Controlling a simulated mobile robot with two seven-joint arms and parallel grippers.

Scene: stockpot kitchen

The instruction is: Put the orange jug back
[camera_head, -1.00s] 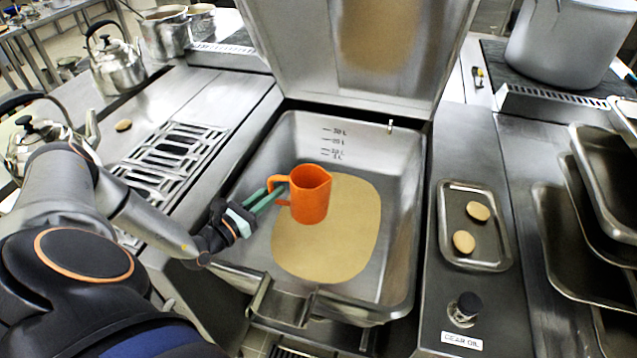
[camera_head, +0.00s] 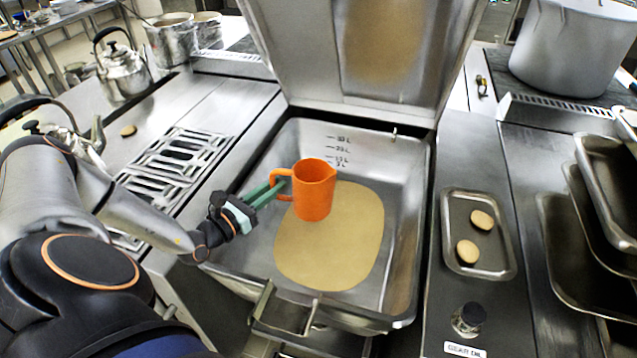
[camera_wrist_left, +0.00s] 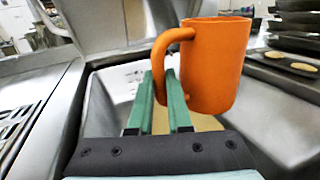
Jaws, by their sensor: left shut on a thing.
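The orange jug (camera_head: 314,191) is upright in the head view, held over the open pan basin (camera_head: 403,240). My left gripper (camera_head: 277,190) comes in from the left, shut on the jug's handle. In the left wrist view the jug (camera_wrist_left: 216,66) stands beyond and to the right of the green fingers (camera_wrist_left: 160,92), its handle at their tips. A tan patch of liquid (camera_head: 325,255) lies on the basin floor below the jug. My right gripper is not in view.
A raised lid (camera_head: 310,50) stands behind the basin. Kettles (camera_head: 122,72) and a slotted grate (camera_head: 170,165) are on the left.

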